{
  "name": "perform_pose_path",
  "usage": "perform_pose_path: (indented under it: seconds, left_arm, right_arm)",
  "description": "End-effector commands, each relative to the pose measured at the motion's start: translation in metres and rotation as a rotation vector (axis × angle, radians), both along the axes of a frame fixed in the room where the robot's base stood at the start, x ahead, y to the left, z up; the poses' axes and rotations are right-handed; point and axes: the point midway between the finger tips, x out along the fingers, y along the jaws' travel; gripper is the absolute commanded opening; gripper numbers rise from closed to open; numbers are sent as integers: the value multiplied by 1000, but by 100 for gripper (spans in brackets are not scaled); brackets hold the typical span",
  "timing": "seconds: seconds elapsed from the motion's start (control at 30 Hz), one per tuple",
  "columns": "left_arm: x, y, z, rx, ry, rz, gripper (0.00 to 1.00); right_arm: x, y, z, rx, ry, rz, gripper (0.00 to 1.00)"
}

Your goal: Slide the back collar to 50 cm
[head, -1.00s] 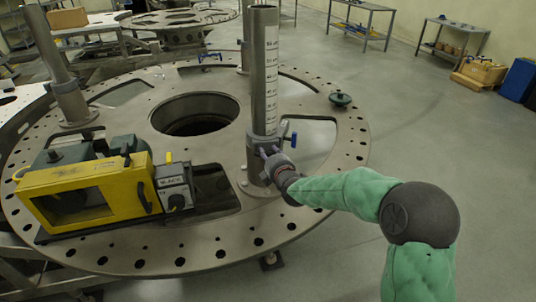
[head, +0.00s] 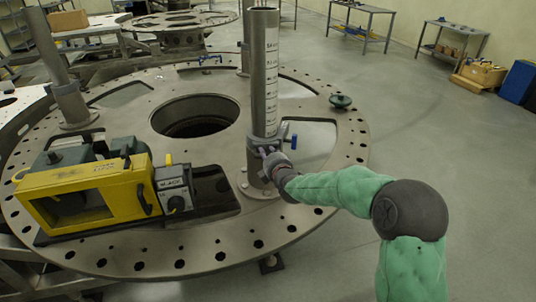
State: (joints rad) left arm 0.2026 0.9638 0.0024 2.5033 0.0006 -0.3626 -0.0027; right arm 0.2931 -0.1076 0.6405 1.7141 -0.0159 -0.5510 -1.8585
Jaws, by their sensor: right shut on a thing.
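A grey collar (head: 267,143) with a blue knob (head: 294,141) sits around the upright steel post (head: 263,75) nearest to me, low on the post. A white scale strip (head: 271,85) with marks runs up that post above the collar; its numbers are too small to read. My right gripper (head: 268,160) reaches in from the right and is shut on the collar at its near side. The fingers hide part of the collar and of the post beneath. My left gripper is not in view.
The post stands on a large round turret plate (head: 110,245) with holes. A yellow machine (head: 85,190) is at its left front. Another collared post (head: 68,95) stands at left, and a third (head: 246,45) behind.

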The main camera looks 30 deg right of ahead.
Motion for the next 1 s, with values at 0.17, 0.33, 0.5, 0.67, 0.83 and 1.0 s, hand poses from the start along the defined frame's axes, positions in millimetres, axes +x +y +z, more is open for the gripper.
perform_pose_path:
  seconds: [0.17, 0.33, 0.5, 0.67, 0.83, 1.0]
  left_arm:
    - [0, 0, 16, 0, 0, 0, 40]
    - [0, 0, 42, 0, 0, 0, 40]
    - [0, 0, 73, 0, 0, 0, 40]
    - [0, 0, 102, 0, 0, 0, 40]
    - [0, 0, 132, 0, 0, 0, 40]
    - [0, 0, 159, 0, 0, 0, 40]
  right_arm:
    - [1, -1, 25, -4, -8, -1, 0]
    - [1, -1, 61, -5, -12, -1, 0]
    - [1, -2, 103, -6, -15, -2, 0]
    - [1, -2, 141, -6, -16, -3, 0]
    - [1, -2, 178, -6, -16, -3, 0]
    - [1, -2, 210, -7, -16, -4, 0]
